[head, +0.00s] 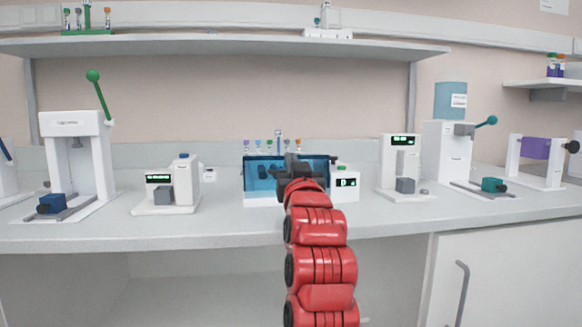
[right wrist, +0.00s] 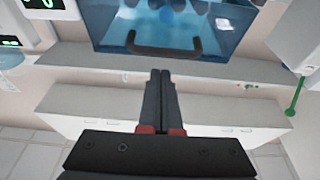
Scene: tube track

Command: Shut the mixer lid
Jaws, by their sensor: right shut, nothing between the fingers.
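The mixer (head: 262,199) stands on the bench in the middle of the head view, a white box with a translucent blue lid (head: 261,172). The lid's panel stands up facing me in the head view; its exact angle is hard to tell. In the right wrist view the blue lid (right wrist: 207,22) fills the top middle, with a black bar handle (right wrist: 165,52) along its edge. My right gripper (head: 292,163) is in front of the lid and hides part of it. Its fingers (right wrist: 160,73) are shut and empty, their tips close to the handle; contact cannot be told. My left gripper is not in view.
A small white device (head: 345,183) with a display adjoins the mixer on the right. A white instrument (head: 168,190) stands left, another (head: 399,165) right. A press with a green lever (head: 93,76) stands far left. A shelf (head: 220,45) runs above. Bench space in front is clear.

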